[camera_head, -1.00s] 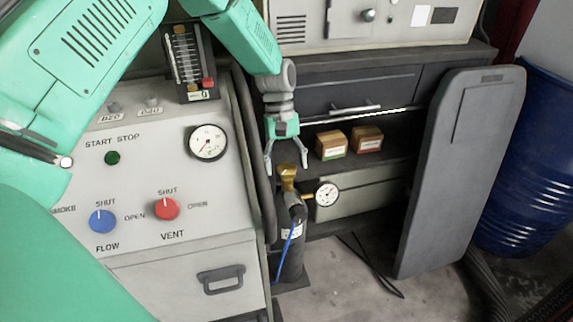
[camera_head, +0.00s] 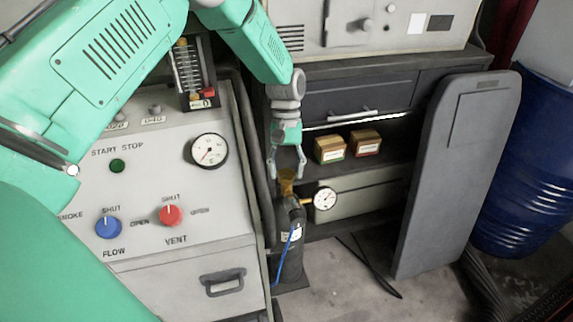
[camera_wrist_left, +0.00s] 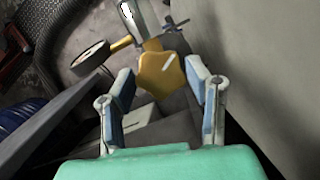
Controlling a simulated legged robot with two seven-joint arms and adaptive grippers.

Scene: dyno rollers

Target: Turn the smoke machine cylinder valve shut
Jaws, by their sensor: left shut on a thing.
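The smoke machine cylinder (camera_head: 292,258) is dark and stands upright on the floor beside the console. Its brass valve knob (camera_head: 286,189) is on top, with a small round gauge (camera_head: 325,198) at its side. My left gripper (camera_head: 287,174) comes down from above with its fingers on either side of the knob, shut on it. In the left wrist view the yellow knob (camera_wrist_left: 161,76) with a pale mark lies between the fingertips; contact at the pads is partly hidden. My right gripper is not in view.
The console (camera_head: 185,262) with blue and red knobs stands close on the left. Two small boxes (camera_head: 347,146) sit on the shelf behind. A grey panel (camera_head: 455,180) and a blue barrel (camera_head: 525,165) stand on the right. A blue hose (camera_head: 284,252) runs down the cylinder.

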